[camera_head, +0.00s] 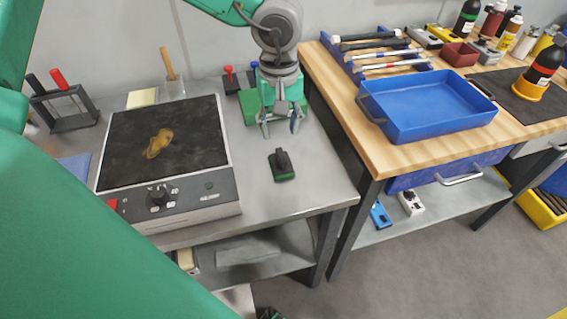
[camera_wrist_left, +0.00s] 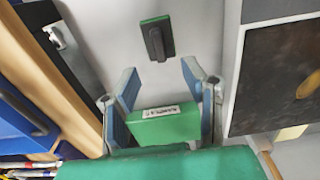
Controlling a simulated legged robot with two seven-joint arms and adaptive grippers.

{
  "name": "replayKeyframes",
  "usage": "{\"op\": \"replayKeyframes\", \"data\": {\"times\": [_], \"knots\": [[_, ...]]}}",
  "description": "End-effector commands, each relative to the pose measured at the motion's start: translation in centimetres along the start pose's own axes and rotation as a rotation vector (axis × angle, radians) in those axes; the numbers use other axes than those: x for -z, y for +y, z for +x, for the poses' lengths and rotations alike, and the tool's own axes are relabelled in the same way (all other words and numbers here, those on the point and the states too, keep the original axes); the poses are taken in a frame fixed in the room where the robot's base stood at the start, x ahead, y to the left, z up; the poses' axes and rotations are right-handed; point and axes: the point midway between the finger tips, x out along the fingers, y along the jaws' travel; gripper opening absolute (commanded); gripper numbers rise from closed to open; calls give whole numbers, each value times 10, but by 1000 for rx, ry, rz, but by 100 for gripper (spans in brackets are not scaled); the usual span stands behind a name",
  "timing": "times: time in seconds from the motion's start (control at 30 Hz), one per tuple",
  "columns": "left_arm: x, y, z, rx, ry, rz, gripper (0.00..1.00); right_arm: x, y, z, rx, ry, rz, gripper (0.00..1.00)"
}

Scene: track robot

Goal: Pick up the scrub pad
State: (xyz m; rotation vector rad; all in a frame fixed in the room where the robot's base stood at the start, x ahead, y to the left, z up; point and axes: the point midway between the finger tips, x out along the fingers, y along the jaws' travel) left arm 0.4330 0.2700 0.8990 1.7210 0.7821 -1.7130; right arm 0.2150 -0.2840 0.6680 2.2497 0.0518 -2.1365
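The scrub pad (camera_head: 282,166) is a small green pad with a black upright handle. It lies on the grey metal bench, to the right of the hotplate. It also shows in the left wrist view (camera_wrist_left: 157,40), beyond the fingertips. My left gripper (camera_head: 281,130) is above the bench, just behind the pad in the head view, with its fingers pointing down. In the left wrist view its two fingers (camera_wrist_left: 160,82) are spread, with nothing between the tips. The gripper is apart from the pad. My right gripper is not in view.
A black-topped hotplate (camera_head: 115,165) with a brown lump (camera_head: 158,143) stands left of the pad. Red- and blue-knobbed tools (camera_head: 229,78) stand behind. A wooden workbench with a blue tray (camera_head: 430,135) is to the right. The bench around the pad is clear.

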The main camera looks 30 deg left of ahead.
Motion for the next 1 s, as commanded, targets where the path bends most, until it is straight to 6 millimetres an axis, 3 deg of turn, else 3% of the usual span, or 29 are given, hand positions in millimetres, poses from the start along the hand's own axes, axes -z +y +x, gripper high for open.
{"op": "replayKeyframes", "data": {"times": [0.03,0.13,0.47,0.73,1.0], "knots": [[1,-1,15,3,-4,-2,38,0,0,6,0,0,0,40],[3,-2,33,2,-5,-3,38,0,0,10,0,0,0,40],[2,1,55,1,-2,-2,38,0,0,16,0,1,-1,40],[0,7,94,4,-1,-2,38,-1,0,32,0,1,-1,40],[2,6,98,-1,-2,-2,38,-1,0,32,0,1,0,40]]}}
